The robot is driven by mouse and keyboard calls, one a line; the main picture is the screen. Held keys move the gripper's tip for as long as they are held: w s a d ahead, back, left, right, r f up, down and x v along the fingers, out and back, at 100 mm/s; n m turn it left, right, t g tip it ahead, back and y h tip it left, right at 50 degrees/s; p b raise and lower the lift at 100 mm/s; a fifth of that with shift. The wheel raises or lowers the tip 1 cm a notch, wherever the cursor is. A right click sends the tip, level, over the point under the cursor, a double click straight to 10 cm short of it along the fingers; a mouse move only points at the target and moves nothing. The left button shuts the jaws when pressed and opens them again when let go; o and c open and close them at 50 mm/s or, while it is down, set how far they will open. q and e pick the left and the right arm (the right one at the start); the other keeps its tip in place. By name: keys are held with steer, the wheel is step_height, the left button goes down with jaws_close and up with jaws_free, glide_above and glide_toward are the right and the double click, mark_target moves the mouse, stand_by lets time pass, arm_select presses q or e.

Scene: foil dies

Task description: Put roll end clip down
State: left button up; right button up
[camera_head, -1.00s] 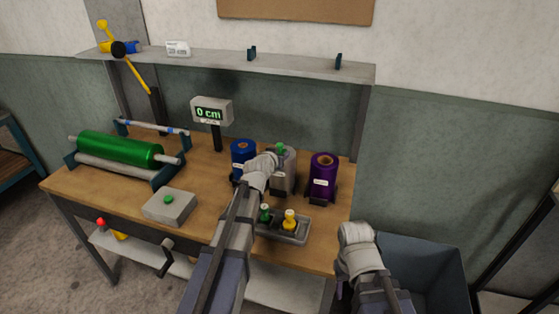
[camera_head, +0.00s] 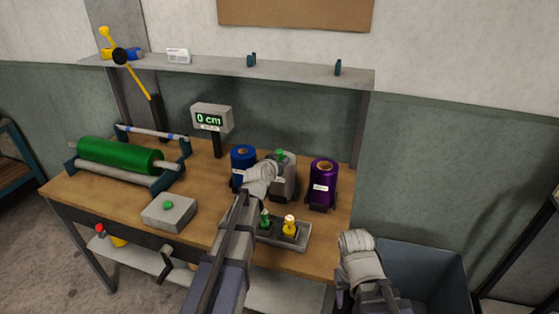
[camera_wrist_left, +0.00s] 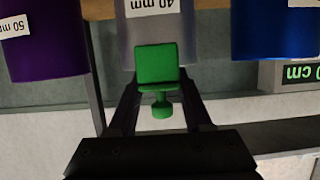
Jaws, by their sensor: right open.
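A green roll end clip (camera_wrist_left: 158,72) fills the gap between the fingertips of my left gripper (camera_wrist_left: 160,85) in the left wrist view. A silver roll marked 40 mm (camera_wrist_left: 165,25) is close behind it. In the head view the clip (camera_head: 281,155) shows near the top of the silver roll (camera_head: 286,185), just past my left gripper (camera_head: 272,165). My left wrist hides part of that roll, and contact between clip and roll cannot be told. My right gripper (camera_head: 340,292) hangs open at the table's right front, its fingers mostly hidden.
A grey tray (camera_head: 304,241) holds a green clip (camera_head: 265,219) and a yellow clip (camera_head: 290,227). A blue roll (camera_head: 242,155) and a purple roll (camera_head: 323,180) flank the silver one. A grey bin (camera_head: 430,265) stands at right.

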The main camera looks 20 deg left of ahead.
arm_select(q)
steer(key=shift+o, duration=0.4)
steer(key=shift+s+f, duration=0.25)
steer(key=shift+f, duration=0.1)
steer(key=shift+w+r+p, duration=0.1)
steer(key=shift+r+p, duration=0.35)
steer(key=shift+p, duration=0.15)
steer(key=shift+s+r+p, duration=0.15)
steer(key=shift+s+p, duration=0.15)
steer(key=p+v, duration=0.4)
steer(key=v, duration=0.7)
steer(key=shift+r, duration=0.2)
